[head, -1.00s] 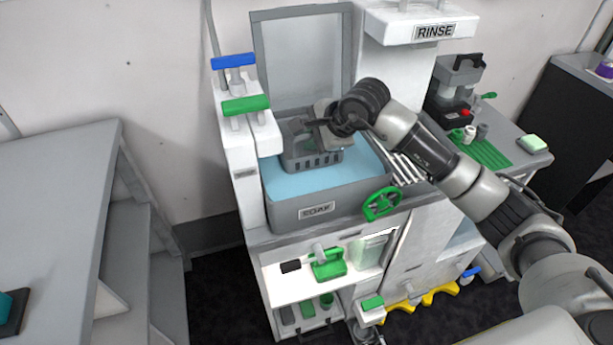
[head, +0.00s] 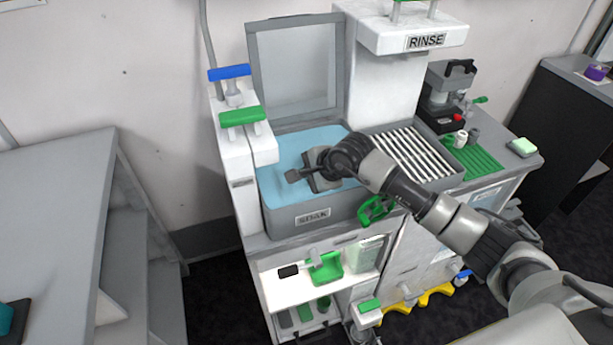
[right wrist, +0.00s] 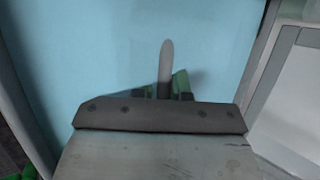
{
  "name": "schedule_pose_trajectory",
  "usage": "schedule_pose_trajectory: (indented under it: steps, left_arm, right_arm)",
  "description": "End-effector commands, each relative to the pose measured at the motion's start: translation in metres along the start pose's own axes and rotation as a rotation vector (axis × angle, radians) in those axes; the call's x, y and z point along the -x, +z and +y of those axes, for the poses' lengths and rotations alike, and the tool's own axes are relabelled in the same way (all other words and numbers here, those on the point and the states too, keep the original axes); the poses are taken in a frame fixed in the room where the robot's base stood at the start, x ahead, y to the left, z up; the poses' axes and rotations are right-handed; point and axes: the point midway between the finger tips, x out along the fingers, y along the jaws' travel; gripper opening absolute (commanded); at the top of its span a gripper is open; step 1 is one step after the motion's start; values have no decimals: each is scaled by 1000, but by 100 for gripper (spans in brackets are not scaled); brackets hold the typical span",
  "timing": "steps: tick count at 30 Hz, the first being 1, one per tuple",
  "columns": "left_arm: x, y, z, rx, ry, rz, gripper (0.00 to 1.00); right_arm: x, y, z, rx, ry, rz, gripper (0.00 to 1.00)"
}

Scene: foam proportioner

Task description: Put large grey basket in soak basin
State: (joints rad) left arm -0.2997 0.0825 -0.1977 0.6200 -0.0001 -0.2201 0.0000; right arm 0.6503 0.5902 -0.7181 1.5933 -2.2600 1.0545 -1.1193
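The soak basin (head: 345,206) is the grey tub labelled SOAK, with light blue liquid inside and its lid standing open behind. My right gripper (head: 307,174) is low over the front part of the liquid. A small grey piece sticks out to its left; I cannot tell whether it is a finger or part of the basket. The large grey basket's body does not show above the liquid in the head view. In the right wrist view a grey upright strip (right wrist: 165,65) and green bits (right wrist: 181,83) show beyond the gripper against the blue. My left gripper is not in view.
Blue (head: 229,72) and green (head: 242,116) handles stand left of the basin. A green valve wheel (head: 375,210) is at its front right. A slatted drain rack (head: 410,155) lies right of it, under the RINSE housing (head: 415,32). A grey table (head: 45,210) is at left.

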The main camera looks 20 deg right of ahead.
Motion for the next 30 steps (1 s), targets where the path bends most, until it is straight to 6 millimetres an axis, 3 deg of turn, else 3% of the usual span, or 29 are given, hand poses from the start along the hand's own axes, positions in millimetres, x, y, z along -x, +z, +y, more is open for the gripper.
schedule_pose_trajectory:
  steps: [1,4,14,30]
  left_arm:
    - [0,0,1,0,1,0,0]
    - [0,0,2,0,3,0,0]
    - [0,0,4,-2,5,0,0]
    - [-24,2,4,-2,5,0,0]
  right_arm:
    - [0,0,0,0,0,0,23]
    - [0,0,0,0,0,0,38]
    - [5,-1,-1,1,-1,1,39]
    - [104,-1,0,2,-2,2,39]
